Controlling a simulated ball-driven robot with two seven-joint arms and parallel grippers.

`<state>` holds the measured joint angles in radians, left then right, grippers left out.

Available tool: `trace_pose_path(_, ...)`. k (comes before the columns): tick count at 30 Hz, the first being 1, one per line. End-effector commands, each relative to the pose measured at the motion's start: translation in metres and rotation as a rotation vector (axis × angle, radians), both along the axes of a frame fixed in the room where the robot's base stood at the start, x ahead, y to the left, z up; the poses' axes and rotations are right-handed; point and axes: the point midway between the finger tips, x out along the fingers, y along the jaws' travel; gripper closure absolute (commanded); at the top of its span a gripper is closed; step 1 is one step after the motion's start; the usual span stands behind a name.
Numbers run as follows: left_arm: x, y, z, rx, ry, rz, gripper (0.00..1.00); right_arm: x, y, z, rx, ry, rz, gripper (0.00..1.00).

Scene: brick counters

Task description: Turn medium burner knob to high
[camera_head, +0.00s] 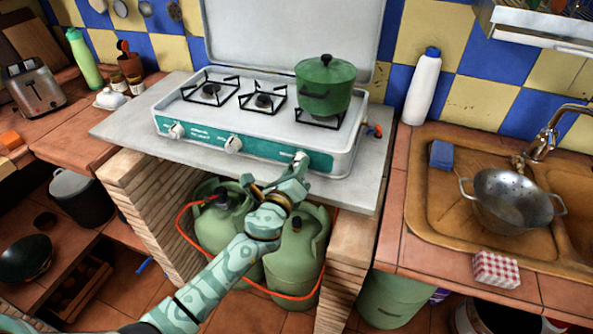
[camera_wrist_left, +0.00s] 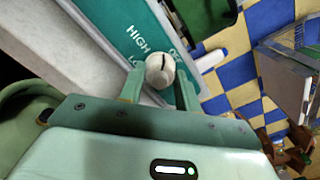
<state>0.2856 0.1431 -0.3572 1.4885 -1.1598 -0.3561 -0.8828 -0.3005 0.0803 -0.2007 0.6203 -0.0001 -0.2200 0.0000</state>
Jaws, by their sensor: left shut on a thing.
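The white stove (camera_head: 255,118) has a teal front panel (camera_head: 265,148) with three white knobs: a left knob (camera_head: 177,130), a middle knob (camera_head: 233,144) and a right knob (camera_head: 300,157). My left gripper (camera_head: 298,168) is at the right knob and shut on it. In the left wrist view the held knob (camera_wrist_left: 160,70) sits between the two fingers, with a dark line across its face. The words HIGH and OFF are printed on the panel beside it; another label is partly hidden. My right gripper is not in view.
A green lidded pot (camera_head: 325,86) stands on the right burner. Green gas bottles (camera_head: 296,245) with an orange hose stand below the counter, under my left arm. A sink with a colander (camera_head: 510,203) is at the right. A toaster (camera_head: 33,88) is at the far left.

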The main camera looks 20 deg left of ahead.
Motion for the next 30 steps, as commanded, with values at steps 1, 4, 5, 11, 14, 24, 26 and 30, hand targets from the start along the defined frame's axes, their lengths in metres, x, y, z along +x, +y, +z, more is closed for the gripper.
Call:
trace_pose_path(1,-0.0002,0.0004,-0.0021,-0.046,0.002,0.002,0.90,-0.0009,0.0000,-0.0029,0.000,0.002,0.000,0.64)
trace_pose_path(4,-0.0003,0.0003,-0.0022,-0.142,0.006,0.002,0.90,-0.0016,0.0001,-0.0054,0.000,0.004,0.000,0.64)
trace_pose_path(5,-0.0003,0.0005,-0.0022,-0.170,0.007,0.002,0.90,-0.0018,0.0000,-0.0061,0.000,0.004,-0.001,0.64)
trace_pose_path(11,-0.0002,0.0005,-0.0015,-0.360,0.013,0.002,0.90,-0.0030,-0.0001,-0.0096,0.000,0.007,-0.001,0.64)
trace_pose_path(14,-0.0001,0.0009,-0.0014,-0.451,0.016,0.002,0.90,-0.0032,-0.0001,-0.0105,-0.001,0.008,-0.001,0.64)
trace_pose_path(24,-0.0003,0.0012,-0.0015,-0.703,0.025,0.002,0.90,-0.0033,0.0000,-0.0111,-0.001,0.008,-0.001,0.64)
trace_pose_path(26,-0.0004,0.0012,-0.0016,-0.735,0.026,0.002,0.90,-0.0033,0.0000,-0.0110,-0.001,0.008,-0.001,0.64)
trace_pose_path(30,-0.0003,0.0012,-0.0017,-0.790,0.029,0.003,0.90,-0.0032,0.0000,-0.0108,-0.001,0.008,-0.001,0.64)
